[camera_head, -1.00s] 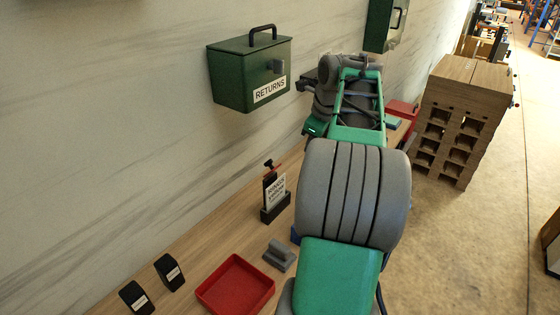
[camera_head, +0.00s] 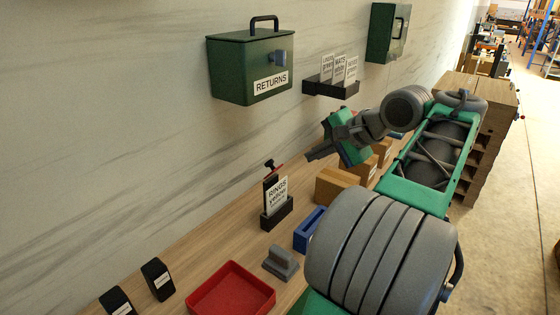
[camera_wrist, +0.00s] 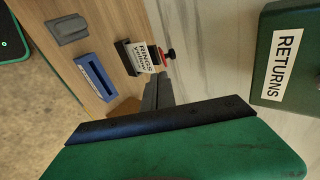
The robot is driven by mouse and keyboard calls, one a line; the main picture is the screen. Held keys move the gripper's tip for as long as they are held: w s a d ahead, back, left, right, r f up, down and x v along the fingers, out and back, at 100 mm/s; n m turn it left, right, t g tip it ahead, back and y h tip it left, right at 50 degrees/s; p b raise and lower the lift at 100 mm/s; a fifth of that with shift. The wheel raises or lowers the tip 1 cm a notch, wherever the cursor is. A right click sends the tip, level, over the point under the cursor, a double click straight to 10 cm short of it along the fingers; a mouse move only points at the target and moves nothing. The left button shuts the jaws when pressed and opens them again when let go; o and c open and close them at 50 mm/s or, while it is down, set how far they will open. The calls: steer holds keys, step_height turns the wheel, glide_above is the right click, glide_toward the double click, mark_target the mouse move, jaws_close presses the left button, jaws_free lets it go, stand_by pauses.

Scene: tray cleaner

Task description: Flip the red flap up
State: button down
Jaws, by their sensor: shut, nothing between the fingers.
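A black card holder (camera_head: 277,212) with a "RINGS yellow" card stands on the wooden bench by the wall. A small red part (camera_head: 279,167), seen nearly edge-on beside a black knob (camera_head: 269,164) at its top, looks like the red flap; its exact tilt is hard to tell. In the wrist view the red flap (camera_wrist: 163,60) shows behind the card, next to the black knob (camera_wrist: 171,54). My gripper (camera_head: 309,156) is shut and empty, to the right of the holder's top and apart from it in the picture. Its fingers (camera_wrist: 157,90) also show in the wrist view.
A green RETURNS box (camera_head: 250,70) and a black card rack (camera_head: 331,88) are on the wall. On the bench are a blue slotted block (camera_head: 309,230), a grey handled block (camera_head: 281,263), a red tray (camera_head: 231,290) and cardboard boxes (camera_head: 336,184).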

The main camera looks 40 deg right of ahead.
steer(key=b, duration=0.5)
glide_toward(272, 165)
step_height(272, 165, down, 4)
steer(key=shift+w+a+r+p, duration=0.1)
steer(key=shift+w+a+p, duration=0.1)
steer(key=shift+w, duration=0.9)
steer(key=shift+w+a+r+p, duration=0.1)
steer(key=shift+w+a, duration=0.1)
steer(key=shift+w, duration=0.85)
